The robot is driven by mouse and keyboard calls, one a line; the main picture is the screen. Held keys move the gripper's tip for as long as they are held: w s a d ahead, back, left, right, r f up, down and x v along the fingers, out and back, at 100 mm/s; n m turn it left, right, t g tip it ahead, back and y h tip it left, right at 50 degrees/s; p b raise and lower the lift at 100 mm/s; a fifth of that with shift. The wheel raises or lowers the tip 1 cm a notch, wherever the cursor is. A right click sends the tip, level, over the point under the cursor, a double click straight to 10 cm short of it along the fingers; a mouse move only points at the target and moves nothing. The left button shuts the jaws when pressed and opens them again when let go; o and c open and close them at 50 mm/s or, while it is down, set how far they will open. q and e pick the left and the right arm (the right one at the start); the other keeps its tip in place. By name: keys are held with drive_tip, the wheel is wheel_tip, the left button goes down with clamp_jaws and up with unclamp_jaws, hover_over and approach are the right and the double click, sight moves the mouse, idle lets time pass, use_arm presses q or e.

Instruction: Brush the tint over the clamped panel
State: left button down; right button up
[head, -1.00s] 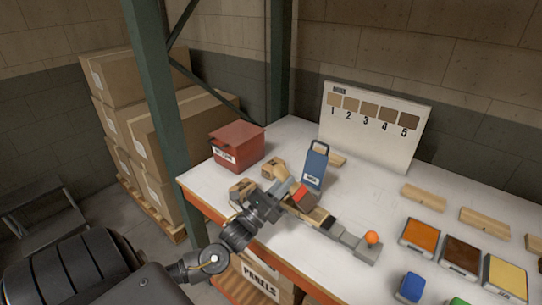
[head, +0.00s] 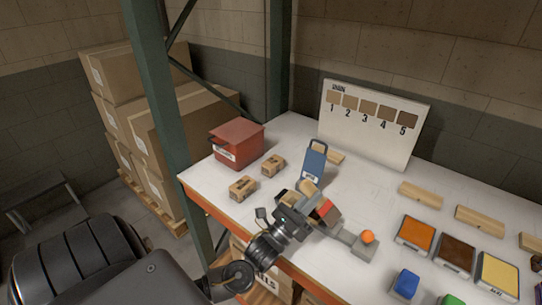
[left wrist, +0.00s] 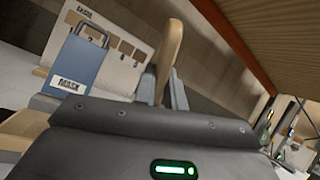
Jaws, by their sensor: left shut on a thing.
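My left gripper (head: 308,205) is shut on a brush (head: 309,188) with a pale wooden handle and a reddish-orange part at its head. The handle (left wrist: 168,55) stands up between the fingers in the left wrist view. The gripper and brush are over the grey clamp (head: 352,239) with an orange knob (head: 367,236). The clamped panel is mostly hidden behind them; I cannot tell whether the brush touches it. Trays of orange tint (head: 416,234), brown tint (head: 457,252) and yellow tint (head: 497,273) lie to the right. My right gripper is not in view.
A blue holder marked MASK (head: 314,163) stands just behind the gripper. A red bin (head: 237,145) and two small boxes (head: 243,188) are left. A numbered shade board (head: 365,145), loose wooden panels (head: 420,194) and a blue block (head: 406,284) are also on the table.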

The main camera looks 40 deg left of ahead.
use_arm(q)
wheel_tip(320, 180, up, 9)
drive_tip(key=d+p, duration=0.2)
drive_tip(key=p, duration=0.6)
drive_tip(key=shift+d+f, duration=0.15)
drive_tip(key=shift+d, duration=0.2)
drive_tip(key=s+d+f+n+y+b, duration=0.1)
drive_tip(key=s+d+f+y+b, duration=0.1)
drive_tip(key=s+f+b, duration=0.8)
drive_tip(key=shift+s+d+f+n+y, duration=0.3)
drive_tip(key=shift+s+n+y, duration=0.1)
drive_tip(key=shift+s+y, duration=0.55)
